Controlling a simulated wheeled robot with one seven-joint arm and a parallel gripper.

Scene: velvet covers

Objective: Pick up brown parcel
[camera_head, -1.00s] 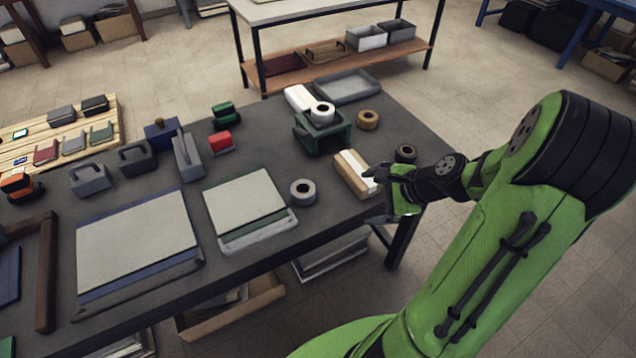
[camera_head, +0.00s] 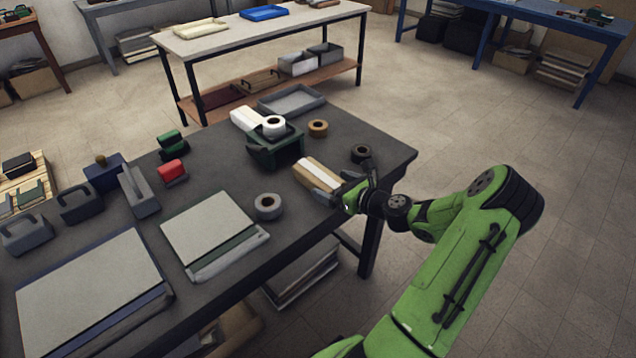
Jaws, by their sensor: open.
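The brown parcel (camera_head: 312,175) is a small tan box with a white band along its top. It lies on the dark grey table near the right front edge. My gripper (camera_head: 342,188) is at the parcel's right end, with its dark fingers open. One finger reaches along the near side of the parcel and the other is by its far right side. The parcel's right end is partly hidden by the gripper, and I cannot tell whether the fingers touch it.
A dark tape roll (camera_head: 361,152) stands just behind my gripper. A grey tape roll (camera_head: 268,206) is left of the parcel. A green dispenser (camera_head: 283,151) and a brown tape roll (camera_head: 317,128) are behind it. The dark table (camera_head: 392,143) is bare at its right corner.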

